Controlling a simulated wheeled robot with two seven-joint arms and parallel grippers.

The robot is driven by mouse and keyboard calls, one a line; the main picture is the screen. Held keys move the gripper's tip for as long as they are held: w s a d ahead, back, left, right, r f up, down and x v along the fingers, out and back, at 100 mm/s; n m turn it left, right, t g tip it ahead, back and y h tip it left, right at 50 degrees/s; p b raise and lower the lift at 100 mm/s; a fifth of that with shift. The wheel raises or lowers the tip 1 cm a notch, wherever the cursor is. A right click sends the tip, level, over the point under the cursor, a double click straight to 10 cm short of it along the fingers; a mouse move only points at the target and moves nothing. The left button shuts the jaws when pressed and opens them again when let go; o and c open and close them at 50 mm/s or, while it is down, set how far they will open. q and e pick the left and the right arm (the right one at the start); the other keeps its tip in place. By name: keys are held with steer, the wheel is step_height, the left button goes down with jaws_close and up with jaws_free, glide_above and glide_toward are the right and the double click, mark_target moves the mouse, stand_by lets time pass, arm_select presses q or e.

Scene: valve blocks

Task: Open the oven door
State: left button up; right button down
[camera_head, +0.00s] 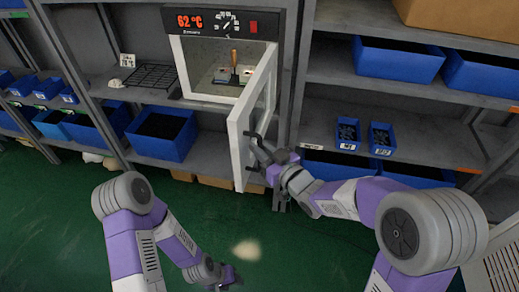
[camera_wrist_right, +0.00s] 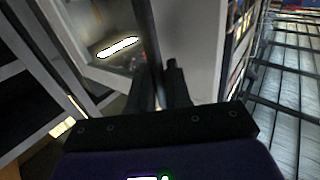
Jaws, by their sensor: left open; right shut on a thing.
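The oven (camera_head: 222,22) stands on the shelf and its panel reads 62 °C. Its white-framed door (camera_head: 240,155) is swung well out to the front and right, so the inside shows. My right gripper (camera_head: 257,141) is at the door's edge and shut on the dark bar handle (camera_wrist_right: 147,40). In the right wrist view, the fingers (camera_wrist_right: 160,88) are around the handle, with the door's pale frame (camera_wrist_right: 195,35) beside them. My left gripper (camera_head: 232,279) is open, low above the green floor, apart from the oven and the door.
Inside the oven are small blocks (camera_head: 224,76) and an upright tool with a wooden handle (camera_head: 234,58). A black rack (camera_head: 150,77) lies on the shelf to the left. Blue bins (camera_head: 160,135) fill the shelves on both sides. The green floor (camera_head: 285,240) in front is clear.

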steer(key=shift+w+d+r, duration=0.25)
steer(key=shift+r, duration=0.05)
steer(key=c, duration=1.2)
jaws_free()
steer(key=shift+f, duration=0.1)
steer(key=shift+c, duration=0.2)
steer(key=shift+a, duration=0.1)
steer(key=shift+f, duration=0.1)
steer(key=v, duration=0.7)
steer(key=shift+s, duration=0.25)
